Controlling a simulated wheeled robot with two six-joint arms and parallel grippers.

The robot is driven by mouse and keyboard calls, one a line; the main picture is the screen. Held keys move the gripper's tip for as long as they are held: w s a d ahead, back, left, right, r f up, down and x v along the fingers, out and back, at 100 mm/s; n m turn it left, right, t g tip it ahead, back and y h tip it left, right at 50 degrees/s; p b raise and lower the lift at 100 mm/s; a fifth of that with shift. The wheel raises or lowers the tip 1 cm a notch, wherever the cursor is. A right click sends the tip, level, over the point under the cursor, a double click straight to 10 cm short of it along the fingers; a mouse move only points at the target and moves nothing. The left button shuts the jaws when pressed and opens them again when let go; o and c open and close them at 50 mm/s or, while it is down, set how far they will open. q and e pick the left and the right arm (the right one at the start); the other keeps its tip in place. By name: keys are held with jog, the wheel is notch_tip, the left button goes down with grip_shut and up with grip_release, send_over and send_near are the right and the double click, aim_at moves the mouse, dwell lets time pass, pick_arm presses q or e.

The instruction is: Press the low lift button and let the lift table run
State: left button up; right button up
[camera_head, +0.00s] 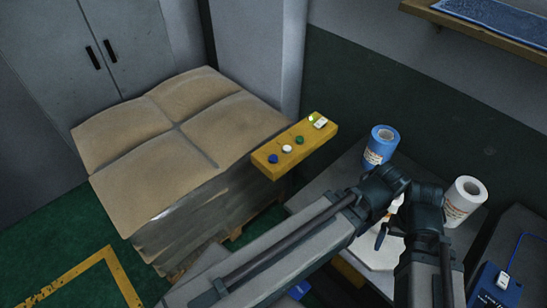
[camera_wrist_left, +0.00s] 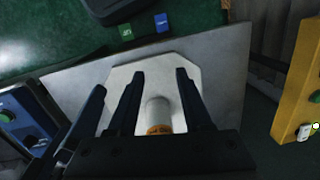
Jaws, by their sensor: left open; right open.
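The yellow button panel (camera_head: 268,165) lies beside the stacked bags in the head view. It carries a blue button (camera_head: 273,159), a white button (camera_head: 287,149), a green button (camera_head: 299,140) and a small white unit (camera_head: 320,122) with a yellow-green light. The panel also shows at the right edge of the left wrist view (camera_wrist_left: 294,95). My left gripper (camera_wrist_left: 155,75) is open over a pale eight-sided plate (camera_wrist_left: 190,57). A white roll with an orange label (camera_wrist_left: 158,113) shows between its fingers. My right gripper (camera_head: 383,235) is partly visible, away from the panel.
A pallet stack of brown bags (camera_head: 165,120) fills the left. A wall shelf (camera_head: 480,25) holds a blue sheet. Green floor shows at lower left.

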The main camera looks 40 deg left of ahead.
pick_arm(q)
grip_shut()
dwell(1.8)
